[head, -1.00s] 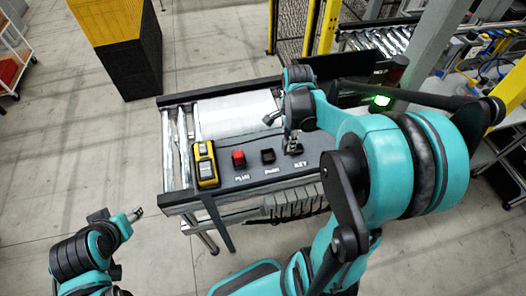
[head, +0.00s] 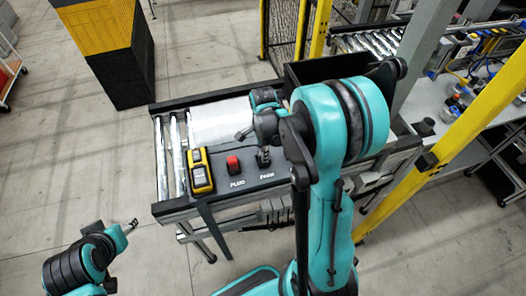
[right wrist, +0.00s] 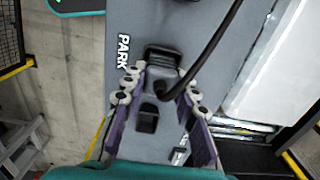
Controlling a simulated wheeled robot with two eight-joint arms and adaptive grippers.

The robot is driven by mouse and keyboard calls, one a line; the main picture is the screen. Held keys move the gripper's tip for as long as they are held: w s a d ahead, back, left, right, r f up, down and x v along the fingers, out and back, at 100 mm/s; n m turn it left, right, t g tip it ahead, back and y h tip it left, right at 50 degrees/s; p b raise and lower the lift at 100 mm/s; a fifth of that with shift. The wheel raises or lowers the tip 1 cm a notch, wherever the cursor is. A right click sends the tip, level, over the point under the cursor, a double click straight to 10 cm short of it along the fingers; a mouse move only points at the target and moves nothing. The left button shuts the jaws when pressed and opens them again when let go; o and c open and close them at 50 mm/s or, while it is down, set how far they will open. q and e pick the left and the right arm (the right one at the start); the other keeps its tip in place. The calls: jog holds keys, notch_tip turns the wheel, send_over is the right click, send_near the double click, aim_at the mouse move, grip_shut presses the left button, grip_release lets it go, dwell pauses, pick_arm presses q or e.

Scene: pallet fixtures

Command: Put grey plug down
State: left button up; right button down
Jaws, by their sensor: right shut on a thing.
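My right gripper (head: 263,157) points down over the spot labelled PARK on the dark panel (head: 225,182). In the right wrist view its fingers (right wrist: 160,90) are shut around the dark grey plug (right wrist: 167,92), from which a black cable runs up and to the right. A black raised socket block (right wrist: 163,56) shows beside the PARK label, just above the plug in that view. Whether the plug touches the socket I cannot tell. My left gripper (head: 130,226) is away from the panel at lower left, too small to read.
A yellow and black device (head: 199,172) stands at the panel's left end by the rollers (head: 170,150). A white sheet-like surface (head: 222,120) lies behind the panel. Yellow posts (head: 410,175) stand at the right.

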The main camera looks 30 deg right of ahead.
jog(key=shift+f, duration=0.1)
jog(key=c, duration=1.2)
grip_release()
jog(key=shift+r, duration=0.45)
notch_tip(320, 180, up, 11)
jog(key=p, duration=0.2)
jog(key=shift+s+a+r+n+t, duration=0.75)
jog(key=shift+s+a+n+t, duration=0.75)
jog(key=shift+n, duration=1.95)
jog(key=shift+s+a+r+n+t, duration=0.8)
jog(key=shift+s+a+n, duration=1.3)
jog(key=shift+n, duration=1.3)
jog(key=shift+s+a+r+n+t, duration=0.65)
jog(key=shift+s+a+n+t, duration=0.9)
jog(key=shift+n, duration=1.9)
